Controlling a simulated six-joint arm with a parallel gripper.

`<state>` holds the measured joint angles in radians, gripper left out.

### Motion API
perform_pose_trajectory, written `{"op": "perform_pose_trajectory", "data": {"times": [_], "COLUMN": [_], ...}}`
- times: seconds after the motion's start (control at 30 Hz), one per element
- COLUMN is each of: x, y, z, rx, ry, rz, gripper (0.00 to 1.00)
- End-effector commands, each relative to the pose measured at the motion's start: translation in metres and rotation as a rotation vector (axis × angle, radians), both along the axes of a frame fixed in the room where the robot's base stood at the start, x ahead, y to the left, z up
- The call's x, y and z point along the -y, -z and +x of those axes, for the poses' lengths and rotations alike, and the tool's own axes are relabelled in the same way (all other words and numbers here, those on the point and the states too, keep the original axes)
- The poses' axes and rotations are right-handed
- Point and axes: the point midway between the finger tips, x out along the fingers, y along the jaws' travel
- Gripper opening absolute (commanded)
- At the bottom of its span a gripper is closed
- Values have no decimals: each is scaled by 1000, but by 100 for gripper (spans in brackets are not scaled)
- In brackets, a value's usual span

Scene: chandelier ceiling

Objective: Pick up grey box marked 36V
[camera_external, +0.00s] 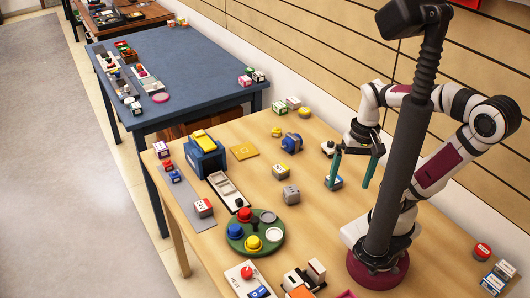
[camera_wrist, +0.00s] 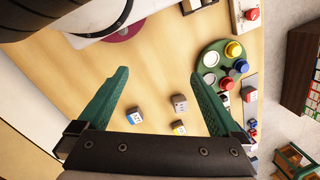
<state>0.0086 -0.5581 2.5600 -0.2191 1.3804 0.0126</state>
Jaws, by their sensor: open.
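A small grey box (camera_external: 291,194) stands on the wooden table, right of the green round board; its marking is too small to read. It appears to be the grey box in the wrist view (camera_wrist: 180,103), near the inner side of the right finger in that picture. My gripper (camera_external: 350,184) is open and empty above the table, to the right of the grey box. Its two green fingers also show in the wrist view (camera_wrist: 158,73), spread wide and pointing up the picture. A white and blue box (camera_external: 333,183) lies below the left finger in the external view.
A green round board (camera_external: 236,238) with coloured knobs stands left of the grey box. A white-topped box with yellow (camera_external: 280,171) is just behind it. A blue box with a yellow top (camera_external: 207,158) and a blue device (camera_external: 291,143) stand farther back. Bare wood surrounds the grey box.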

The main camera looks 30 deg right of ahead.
Motion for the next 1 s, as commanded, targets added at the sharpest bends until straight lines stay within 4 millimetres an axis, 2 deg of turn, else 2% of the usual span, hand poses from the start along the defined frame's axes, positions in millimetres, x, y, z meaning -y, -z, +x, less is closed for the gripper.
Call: {"op": "perform_pose_trajectory", "data": {"times": [0.03,0.13,0.4,0.47,0.57,0.6,0.67,0.7,0.77,0.8,0.87,0.9,1.0], "x": [0,0,-2,-12,-57,-79,-105,-112,-106,-91,-56,-31,22], "y": [0,0,0,3,8,8,6,8,20,37,72,98,155], "z": [0,0,0,0,11,25,60,92,147,181,220,237,250], "rx": [0,0,-6,-49,-202,-272,-351,-382,-389,-371,-317,-271,-162], "ry": [0,0,3,28,161,259,451,605,867,1056,1334,1502,1811], "rz": [0,0,9,66,317,463,692,836,1023,1118,1209,1234,1226], "gripper": [100,84,84,84,84,84,84,84,84,84,84,84,84]}}
